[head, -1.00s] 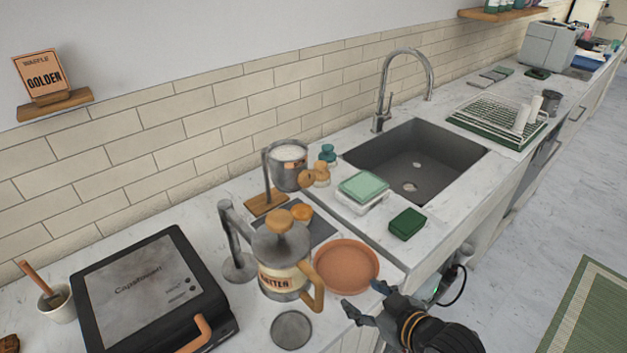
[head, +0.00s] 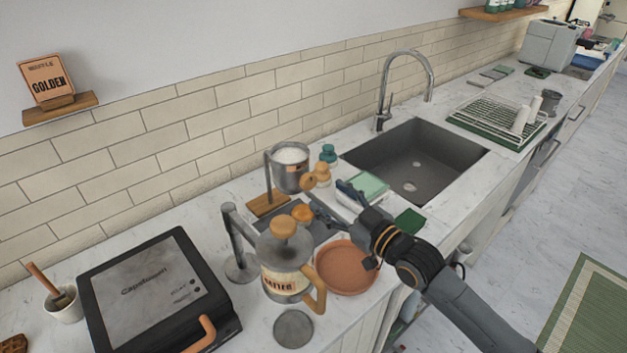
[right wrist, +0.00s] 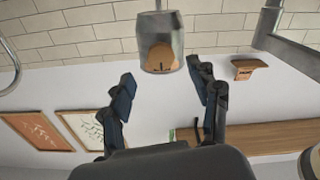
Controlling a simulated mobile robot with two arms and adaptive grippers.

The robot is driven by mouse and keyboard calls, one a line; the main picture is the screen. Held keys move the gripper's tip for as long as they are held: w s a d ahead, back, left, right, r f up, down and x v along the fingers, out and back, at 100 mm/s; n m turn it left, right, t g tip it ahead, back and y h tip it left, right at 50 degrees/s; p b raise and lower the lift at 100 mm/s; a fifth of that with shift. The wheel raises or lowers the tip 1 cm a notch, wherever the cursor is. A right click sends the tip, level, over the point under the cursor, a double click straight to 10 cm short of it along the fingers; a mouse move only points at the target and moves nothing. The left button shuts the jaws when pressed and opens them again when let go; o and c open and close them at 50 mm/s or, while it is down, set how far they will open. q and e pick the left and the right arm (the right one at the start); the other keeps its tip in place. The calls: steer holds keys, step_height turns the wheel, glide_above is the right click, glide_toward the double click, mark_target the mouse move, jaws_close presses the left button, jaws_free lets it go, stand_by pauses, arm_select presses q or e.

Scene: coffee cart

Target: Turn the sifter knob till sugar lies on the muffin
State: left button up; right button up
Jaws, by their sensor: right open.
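The sifter (head: 290,176) is a grey metal cup filled with white sugar, held up on a stand with a wooden base (head: 268,205). Its round wooden knob (head: 308,184) faces my right arm. A golden-brown muffin (head: 301,212) sits below on a dark mat (head: 322,231); no white shows on it. My right gripper (head: 331,203) is open and empty, a little short of the knob. In the right wrist view the sifter (right wrist: 161,22) and knob (right wrist: 160,59) appear beyond and between the open fingers (right wrist: 162,78). My left gripper is out of view.
The batter dispenser (head: 285,263) stands in front of the mat. A terracotta plate (head: 345,270) lies under my right arm. Small shakers (head: 328,155) and a green sponge (head: 370,186) are close by, before the sink (head: 410,165). The waffle iron (head: 155,290) is at left.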

mark_target(311, 184)
steer(key=p+x, duration=0.1)
steer(key=x, duration=0.5)
steer(key=shift+c, duration=0.2)
steer(key=c, duration=1.1)
